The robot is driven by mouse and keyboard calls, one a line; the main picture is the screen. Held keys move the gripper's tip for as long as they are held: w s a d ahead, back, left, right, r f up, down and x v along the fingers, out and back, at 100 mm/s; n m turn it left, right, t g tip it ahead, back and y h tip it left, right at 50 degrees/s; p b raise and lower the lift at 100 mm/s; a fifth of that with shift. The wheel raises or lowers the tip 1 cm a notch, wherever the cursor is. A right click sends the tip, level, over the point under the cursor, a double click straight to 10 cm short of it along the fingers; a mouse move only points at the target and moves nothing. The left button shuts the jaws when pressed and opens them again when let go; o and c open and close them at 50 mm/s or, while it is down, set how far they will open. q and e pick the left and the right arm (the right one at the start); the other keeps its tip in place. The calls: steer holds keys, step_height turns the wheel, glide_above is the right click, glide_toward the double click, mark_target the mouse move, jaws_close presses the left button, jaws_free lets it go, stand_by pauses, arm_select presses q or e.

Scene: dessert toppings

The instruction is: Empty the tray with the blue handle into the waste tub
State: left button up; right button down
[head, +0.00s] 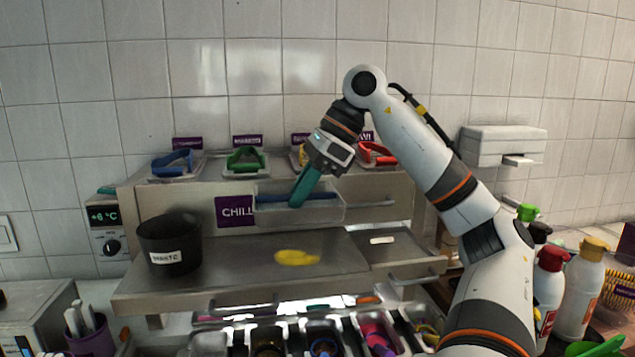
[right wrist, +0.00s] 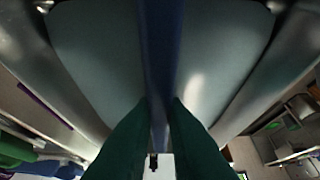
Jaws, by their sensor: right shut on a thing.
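My right gripper (head: 298,200) is shut on the dark blue handle (head: 265,198) of a clear, pale tray (head: 325,208). The tray is in front of the upright panel with the purple sign, above the steel counter. In the right wrist view, the blue handle (right wrist: 160,50) runs between my green fingers, with the tray's pale surface (right wrist: 100,50) on both sides. I cannot make out any contents. The black waste tub (head: 172,232) with a white label stands on the counter to the left, apart from the tray. My left gripper is out of view.
On the shelf stand containers with blue (head: 172,160), green (head: 246,157) and red (head: 378,153) handles; a yellow one is partly hidden. A yellow patch (head: 297,257) lies on the counter. Bottles (head: 582,285) stand at the right. Several bins line the front below.

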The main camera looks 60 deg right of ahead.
steer(key=w+a+r+p, duration=0.4)
steer(key=w+a+p, duration=0.6)
steer(key=a+p, duration=0.1)
steer(key=shift+w, duration=0.35)
stand_by(0.4)
